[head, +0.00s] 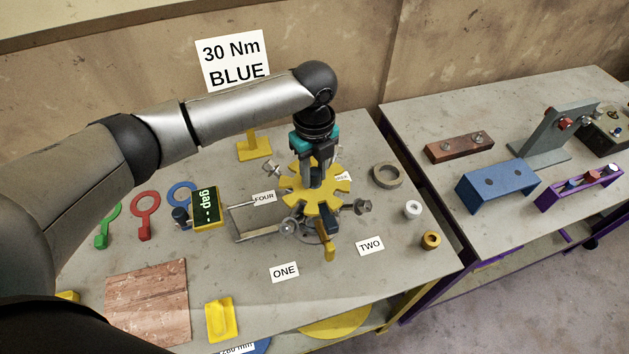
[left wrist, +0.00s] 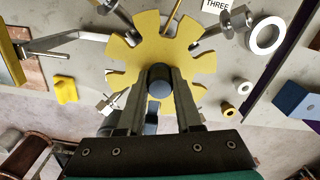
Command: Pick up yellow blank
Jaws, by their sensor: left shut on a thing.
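The yellow blank (head: 328,201), a notched disc with a dark round knob at its middle, is over the ring of bolts on the left table. It also shows in the left wrist view (left wrist: 140,52), with bolts around its rim. My left gripper (head: 316,181) points straight down at its middle. In the left wrist view its two fingers (left wrist: 160,84) are shut on either side of the dark knob. The blank hides most of what is under it, and I cannot tell whether it rests there or hangs just above. My right gripper is not in view.
Labels ONE (head: 285,272) and TWO (head: 370,246) lie near the bolts. A grey ring (head: 387,175), a white ring (head: 413,209) and a brass ring (head: 431,240) lie to the right. A gap display (head: 207,207) stands left. The right table (head: 440,190) holds a blue bracket (head: 497,186).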

